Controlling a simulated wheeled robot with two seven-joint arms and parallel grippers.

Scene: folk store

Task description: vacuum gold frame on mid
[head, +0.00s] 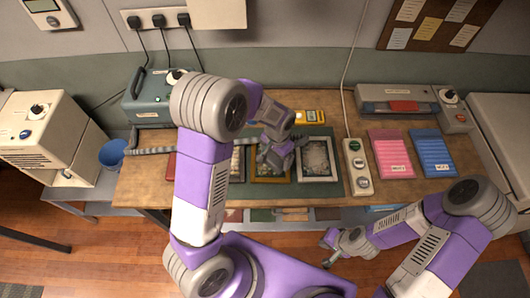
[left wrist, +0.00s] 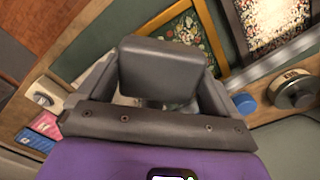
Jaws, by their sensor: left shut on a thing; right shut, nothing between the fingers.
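The gold frame (head: 270,179) lies on the green mat, partly hidden by my left gripper (head: 280,157). It also shows in the left wrist view (left wrist: 220,60) around a floral picture. My left gripper is over the frame and shut on the end of the ribbed grey hose (head: 150,151); the held end is mostly hidden. The hose runs left towards the grey-green vacuum unit (head: 146,100). My right gripper (head: 333,246) is shut and empty, in front of the table.
A silver frame (head: 333,176) lies right of the gold one, and another frame (head: 236,165) left of it. A white button strip (head: 357,172), pink pack (head: 391,156) and blue pack (head: 432,154) stand further right. A blue bucket (head: 112,154) is at left.

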